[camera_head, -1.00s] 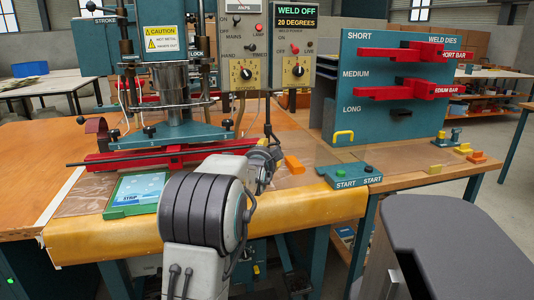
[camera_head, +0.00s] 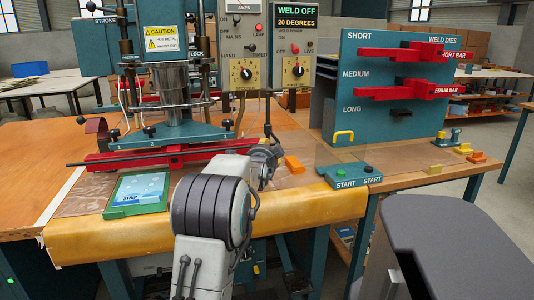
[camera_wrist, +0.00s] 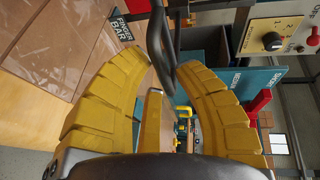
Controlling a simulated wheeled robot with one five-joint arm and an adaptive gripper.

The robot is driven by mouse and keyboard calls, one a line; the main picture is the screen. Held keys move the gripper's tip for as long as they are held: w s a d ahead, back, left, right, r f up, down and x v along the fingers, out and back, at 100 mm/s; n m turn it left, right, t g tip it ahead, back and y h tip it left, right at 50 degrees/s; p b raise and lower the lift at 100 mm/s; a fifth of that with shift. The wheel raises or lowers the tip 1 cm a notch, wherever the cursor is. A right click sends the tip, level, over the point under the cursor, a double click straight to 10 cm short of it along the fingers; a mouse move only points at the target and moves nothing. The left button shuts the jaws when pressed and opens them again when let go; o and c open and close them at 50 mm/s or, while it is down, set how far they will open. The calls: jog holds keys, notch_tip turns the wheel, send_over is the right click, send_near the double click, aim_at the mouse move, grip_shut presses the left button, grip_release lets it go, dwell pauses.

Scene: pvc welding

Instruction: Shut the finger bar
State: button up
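The finger bar label (camera_wrist: 122,30) shows at the upper left of the wrist view. A dark, curved bar (camera_wrist: 160,45), which looks like the finger bar's handle, runs down between my yellow fingertips there. My gripper (camera_wrist: 160,68) is open around it. The bar looks close to the right finger; I cannot tell if they touch. The left finger stands apart from it. In the head view my gripper (camera_head: 265,155) is small and partly hidden by my arm, at the foot of an upright dark rod (camera_head: 268,115) right of the red die bar (camera_head: 180,154).
The welding press (camera_head: 175,125) stands behind the die bar. A green strip tray (camera_head: 140,192) lies at the front left.

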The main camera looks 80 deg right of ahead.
aim_at(267, 190)
grip_shut()
jog(key=shift+f, duration=0.1)
notch_tip(267, 190, down, 10)
jog(key=b, duration=0.8)
jog(key=shift+b, duration=0.3)
jog(key=shift+o, duration=0.3)
grip_release()
jog(key=o, duration=0.3)
